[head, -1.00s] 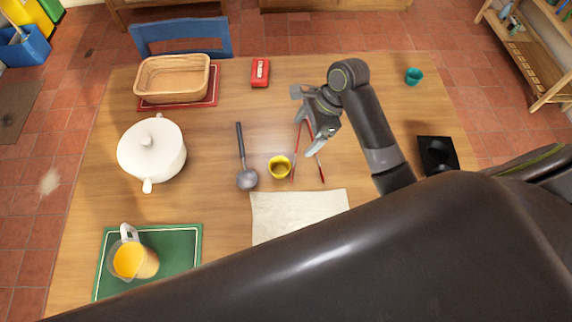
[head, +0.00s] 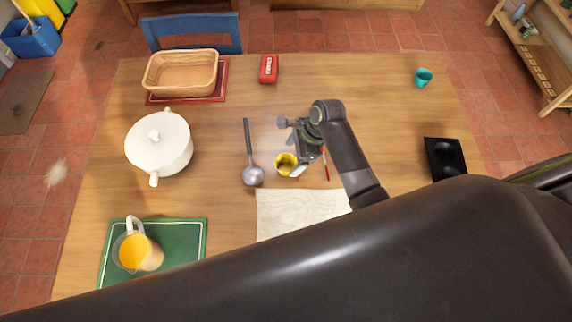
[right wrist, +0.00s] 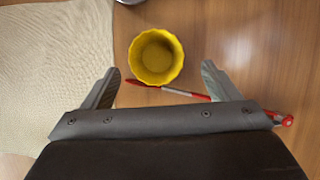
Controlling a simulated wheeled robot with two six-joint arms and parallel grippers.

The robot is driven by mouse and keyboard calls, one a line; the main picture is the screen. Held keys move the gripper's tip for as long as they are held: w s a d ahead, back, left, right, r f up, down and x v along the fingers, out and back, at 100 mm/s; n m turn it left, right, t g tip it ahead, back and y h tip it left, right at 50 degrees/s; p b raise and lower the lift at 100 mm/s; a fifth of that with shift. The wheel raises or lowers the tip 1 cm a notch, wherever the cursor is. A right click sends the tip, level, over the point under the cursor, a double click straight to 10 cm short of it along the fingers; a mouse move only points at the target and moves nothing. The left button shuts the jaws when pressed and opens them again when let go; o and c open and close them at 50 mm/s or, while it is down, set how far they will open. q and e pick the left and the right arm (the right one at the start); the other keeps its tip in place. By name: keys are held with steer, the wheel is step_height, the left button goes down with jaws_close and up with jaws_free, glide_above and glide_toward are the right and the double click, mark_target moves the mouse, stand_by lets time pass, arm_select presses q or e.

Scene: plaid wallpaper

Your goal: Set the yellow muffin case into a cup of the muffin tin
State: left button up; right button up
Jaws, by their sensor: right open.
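The yellow muffin case (head: 284,163) stands upright on the wooden table, right of the ladle. It also shows in the right wrist view (right wrist: 156,57), just beyond and between my fingertips. My right gripper (head: 296,160) is open and empty, its fingers (right wrist: 159,82) spread on either side of the case's near edge and not closed on it. The black muffin tin (head: 446,158) lies at the right of the table; its dark cups show, and my own arm is close in front of it. My left gripper is not in view.
A ladle (head: 251,174) lies to the left and a cream cloth (head: 295,212) in front. A white pot (head: 160,146), a juice jug (head: 133,252) and a teal cup (head: 423,77) stand farther off.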

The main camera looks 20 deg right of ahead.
mark_target(281, 169)
steer(key=x, duration=0.3)
steer(key=shift+s+a+f, duration=0.1)
steer(key=shift+s+a, duration=0.1)
steer(key=shift+a, duration=0.25)
steer(key=shift+w+a+f, duration=0.1)
steer(key=shift+a+f, duration=0.1)
steer(key=shift+f, duration=0.45)
steer(key=c, duration=1.1)
steer(key=shift+r, duration=0.1)
